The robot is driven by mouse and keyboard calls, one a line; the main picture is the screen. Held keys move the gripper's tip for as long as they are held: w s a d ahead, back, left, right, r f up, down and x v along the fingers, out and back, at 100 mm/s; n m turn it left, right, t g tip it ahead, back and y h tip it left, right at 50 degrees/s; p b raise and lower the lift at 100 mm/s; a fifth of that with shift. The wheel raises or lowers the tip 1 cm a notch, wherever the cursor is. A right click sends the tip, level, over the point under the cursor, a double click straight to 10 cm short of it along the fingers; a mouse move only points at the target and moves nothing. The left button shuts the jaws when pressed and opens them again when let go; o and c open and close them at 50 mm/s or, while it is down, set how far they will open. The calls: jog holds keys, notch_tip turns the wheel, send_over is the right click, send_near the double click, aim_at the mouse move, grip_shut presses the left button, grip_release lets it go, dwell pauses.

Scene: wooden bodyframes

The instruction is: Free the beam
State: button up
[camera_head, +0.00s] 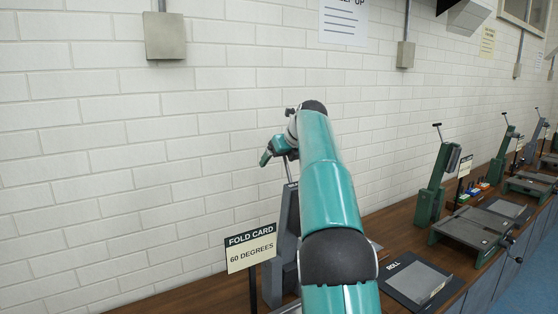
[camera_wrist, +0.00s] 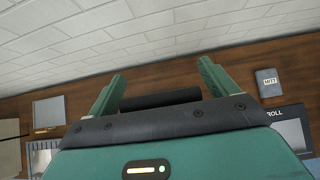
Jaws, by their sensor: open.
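My teal gripper (camera_head: 270,156) is high beside the dark grey upright machine (camera_head: 277,270), near the top of its thin lever (camera_head: 289,170). In the wrist view my gripper (camera_wrist: 162,76) has its two fingers spread apart. A black bar (camera_wrist: 160,99) lies crosswise in the gap between them. It looks like a handle, and I cannot tell whether the fingers touch it. Nothing is clamped. My arm hides much of the machine in the head view, so I cannot tell which part is the beam.
A sign (camera_head: 251,249) reads "FOLD CARD 60 DEGREES". A grey plate marked "ROLL" (camera_head: 418,283) lies on the wooden bench (camera_head: 375,233). Green machines (camera_head: 436,185) stand farther right. A small grey "MITT" item (camera_wrist: 269,83) shows in the wrist view. The white brick wall is close behind.

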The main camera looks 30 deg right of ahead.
jog(key=v, duration=1.3)
jog(key=shift+s+r, duration=0.2)
jog(key=shift+s, duration=0.05)
jog(key=shift+a, duration=0.1)
jog(key=s+a+f+n+g, duration=0.1)
jog(key=s+a+f+n, duration=0.4)
jog(key=s+a+n, duration=0.35)
jog(key=s+a+f+n+g, duration=0.1)
jog(key=s+a+f+n, duration=0.45)
jog(key=a+n, duration=0.55)
jog(key=s+a+f+n, duration=0.5)
jog(key=s+f+n, duration=0.3)
jog(key=s+f, duration=0.1)
jog(key=s+a+f+n+g, duration=0.1)
jog(key=s+a+f+n, duration=0.5)
jog(key=s+f+n, duration=0.2)
jog(key=shift+s+f, duration=0.5)
jog(key=shift+f, duration=0.4)
